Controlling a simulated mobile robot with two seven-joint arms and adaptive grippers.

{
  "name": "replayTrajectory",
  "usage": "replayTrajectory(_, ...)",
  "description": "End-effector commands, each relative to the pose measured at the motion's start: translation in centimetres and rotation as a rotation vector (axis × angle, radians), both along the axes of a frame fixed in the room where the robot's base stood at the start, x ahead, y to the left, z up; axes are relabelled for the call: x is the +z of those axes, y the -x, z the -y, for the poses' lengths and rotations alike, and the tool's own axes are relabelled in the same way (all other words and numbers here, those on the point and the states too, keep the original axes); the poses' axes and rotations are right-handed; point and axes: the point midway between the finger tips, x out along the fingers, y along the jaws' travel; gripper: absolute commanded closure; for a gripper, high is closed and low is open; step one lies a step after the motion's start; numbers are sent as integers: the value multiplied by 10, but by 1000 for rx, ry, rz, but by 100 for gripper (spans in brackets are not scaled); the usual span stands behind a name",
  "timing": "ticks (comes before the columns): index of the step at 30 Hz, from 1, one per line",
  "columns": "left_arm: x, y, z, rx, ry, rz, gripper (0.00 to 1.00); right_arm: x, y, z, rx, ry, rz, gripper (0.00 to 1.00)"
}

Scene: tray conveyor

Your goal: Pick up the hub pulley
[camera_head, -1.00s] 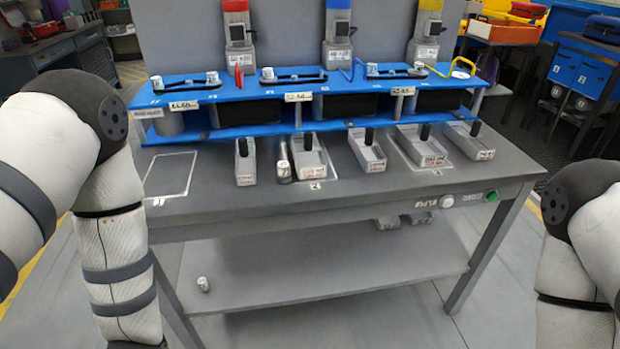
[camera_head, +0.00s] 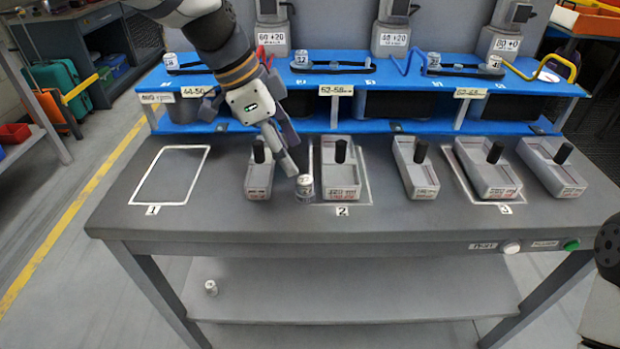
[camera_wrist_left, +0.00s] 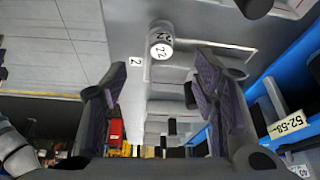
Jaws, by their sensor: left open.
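A small silvery cylinder, which looks like a hub pulley (camera_head: 305,187), stands on the grey table between the leftmost tray and the tray by mark 2. In the left wrist view this pulley (camera_wrist_left: 161,45) shows a white top marked 22, ahead of the fingers. My left gripper (camera_head: 287,150) points down just behind and above it. In the left wrist view the two fingers (camera_wrist_left: 163,90) are spread, with nothing held between them. A similar small white cylinder (camera_head: 211,287) is on the lower shelf.
The leftmost tray (camera_head: 259,178) and the mark 2 tray (camera_head: 341,172), each with a black upright handle, flank the pulley closely. More trays stand to the right. A blue rack (camera_head: 300,90) with small pulleys on top runs behind. Outlined area 1 (camera_head: 170,203) is empty.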

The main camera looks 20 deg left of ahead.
Motion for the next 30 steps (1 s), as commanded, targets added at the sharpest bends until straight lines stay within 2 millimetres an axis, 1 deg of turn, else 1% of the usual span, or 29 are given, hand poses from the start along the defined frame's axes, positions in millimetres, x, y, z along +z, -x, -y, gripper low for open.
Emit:
replayTrajectory(1, -16, -1, 4, 0, -1, -10, 46, -3, 3, 0, 0, 0, -12, 52)
replayTrajectory(3, -27, -3, 8, 0, -2, -8, 46, -5, 5, 0, 0, 0, -16, 52)
replayTrajectory(8, -45, -8, 16, 0, -2, -6, 46, -7, 6, 0, 1, 0, -22, 52)
replayTrajectory(9, -53, -10, 19, 0, -3, -8, 46, -8, 7, 0, 1, 0, -26, 52)
replayTrajectory(13, -75, -16, 27, 0, -1, -7, 46, -10, 10, 0, 1, 0, -34, 52)
replayTrajectory(16, -82, -18, 31, 1, -1, -3, 46, -11, 10, 0, 1, 0, -36, 52)
replayTrajectory(22, -81, -18, 31, 1, -1, 0, 46, -11, 10, 0, 1, 0, -34, 52)
replayTrajectory(28, -81, -18, 31, 1, -1, -1, 91, -11, 10, 0, 1, 0, -34, 52)
replayTrajectory(29, -81, -18, 31, 1, -1, -1, 96, -11, 10, 0, 1, 0, -34, 52)
replayTrajectory(30, -81, -18, 31, 1, -1, -1, 96, -11, 10, 0, 1, 0, -34, 52)
